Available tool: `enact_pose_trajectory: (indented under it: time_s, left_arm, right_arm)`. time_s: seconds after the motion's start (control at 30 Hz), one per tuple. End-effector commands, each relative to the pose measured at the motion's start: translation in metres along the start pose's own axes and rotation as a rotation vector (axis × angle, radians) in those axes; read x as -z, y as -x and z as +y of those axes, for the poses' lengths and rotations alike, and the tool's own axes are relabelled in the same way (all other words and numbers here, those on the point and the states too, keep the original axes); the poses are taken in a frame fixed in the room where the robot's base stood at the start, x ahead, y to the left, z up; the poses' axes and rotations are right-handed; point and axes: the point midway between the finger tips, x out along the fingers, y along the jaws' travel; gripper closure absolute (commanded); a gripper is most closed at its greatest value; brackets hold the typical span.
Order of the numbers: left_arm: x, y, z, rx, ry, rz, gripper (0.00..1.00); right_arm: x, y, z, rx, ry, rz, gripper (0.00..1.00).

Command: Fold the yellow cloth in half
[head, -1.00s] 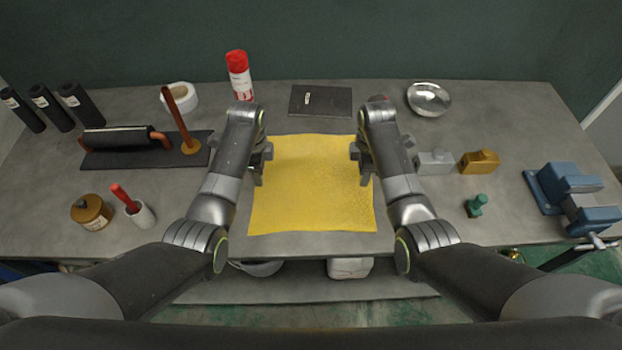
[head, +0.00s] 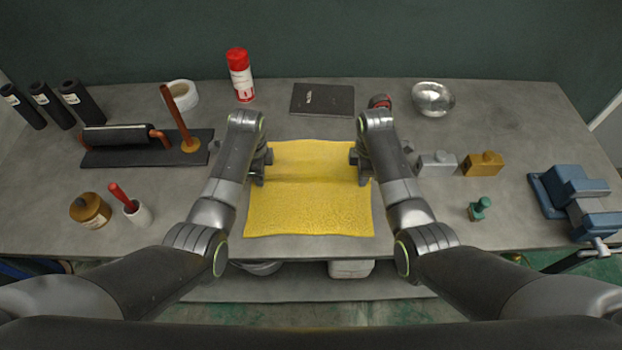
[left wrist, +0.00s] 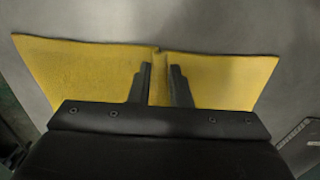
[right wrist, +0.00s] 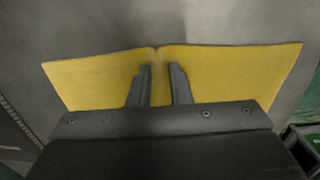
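The yellow cloth (head: 308,208) lies on the grey bench between my arms, with a raised crosswise ridge between the two grippers. My left gripper (head: 263,168) is at the middle of its left edge, and my right gripper (head: 361,167) is at the middle of its right edge. In the left wrist view the cloth (left wrist: 80,75) is drawn up into a narrow crease between the fingers (left wrist: 159,75). The right wrist view shows the cloth (right wrist: 235,72) creased in the same way between the fingers (right wrist: 158,75). Both grippers appear shut on the cloth.
Behind the cloth are a dark notebook (head: 322,99), a red-and-white can (head: 240,76) and a metal bowl (head: 433,98). Right are small blocks (head: 482,163) and a blue vise (head: 590,205).

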Motion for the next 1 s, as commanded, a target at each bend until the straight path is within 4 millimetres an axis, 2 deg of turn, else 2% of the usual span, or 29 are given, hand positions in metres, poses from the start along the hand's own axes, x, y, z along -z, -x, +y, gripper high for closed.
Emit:
enact_pose_trajectory:
  time_s: [0.27, 0.77, 1.0]
  left_arm:
    - [0.0, 0.001, 0.002, 0.003, 0.0, 0.001, 1.0]
    - [0.0, 0.003, -0.001, 0.002, 0.0, 0.001, 1.0]
    - [0.0, 0.015, -0.001, 0.003, 0.0, 0.001, 1.0]
  right_arm:
    - [0.0, 0.001, -0.001, -0.003, 0.0, 0.0, 1.0]
    - [0.0, 0.003, 0.001, -0.002, 0.0, 0.0, 1.0]
    - [0.0, 0.015, 0.001, -0.002, 0.0, 0.0, 1.0]
